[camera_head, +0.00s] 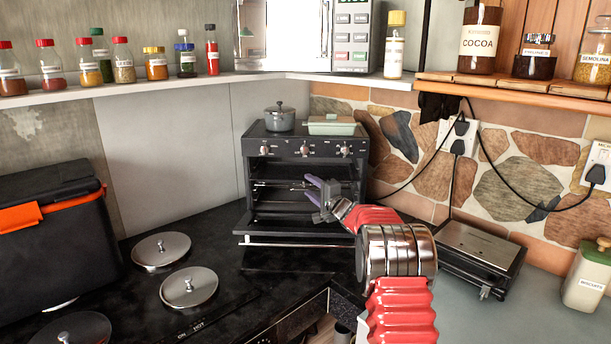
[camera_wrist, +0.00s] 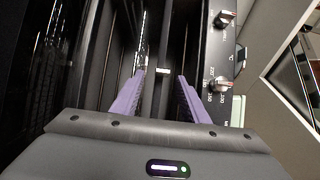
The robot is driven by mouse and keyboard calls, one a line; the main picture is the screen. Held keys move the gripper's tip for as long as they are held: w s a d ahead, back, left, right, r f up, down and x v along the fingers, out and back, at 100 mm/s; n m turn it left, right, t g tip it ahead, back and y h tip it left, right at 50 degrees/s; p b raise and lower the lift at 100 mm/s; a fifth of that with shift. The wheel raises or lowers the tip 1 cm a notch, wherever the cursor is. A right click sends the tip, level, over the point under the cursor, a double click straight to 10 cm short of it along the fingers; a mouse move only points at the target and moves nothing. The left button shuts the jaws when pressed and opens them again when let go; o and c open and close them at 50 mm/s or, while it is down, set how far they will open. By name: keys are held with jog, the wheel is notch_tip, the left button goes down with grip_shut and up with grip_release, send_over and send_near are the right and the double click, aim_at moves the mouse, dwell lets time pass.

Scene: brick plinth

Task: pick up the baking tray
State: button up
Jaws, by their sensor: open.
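The small dark oven (camera_head: 330,152) stands in the corner with its door (camera_head: 290,242) folded down. A dark, flat shelf-like piece (camera_head: 272,184) lies level inside it, seemingly the baking tray; I cannot clearly tell tray from rack. My gripper (camera_head: 309,188) is at the oven's mouth, reaching in from the right at about that height. In the wrist view, my gripper's purple fingers (camera_wrist: 161,75) are spread apart and point into the oven, with dark edges between and beyond them. Contact with the tray cannot be made out. Much of the interior is in shadow.
A grey pot (camera_head: 280,117) and a pale green dish (camera_head: 331,125) sit on the oven. Hob plates (camera_head: 188,287) and a black box with an orange handle (camera_head: 45,225) are left. A flat grill appliance (camera_head: 478,246) with cables is right. A spice shelf (camera_head: 150,86) runs above.

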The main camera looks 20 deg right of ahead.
jog(key=w, duration=0.2)
jog(key=shift+w+a, duration=0.2)
jog(key=shift+w, duration=0.15)
dwell(0.4)
jog(key=shift+r, duration=0.1)
grip_shut()
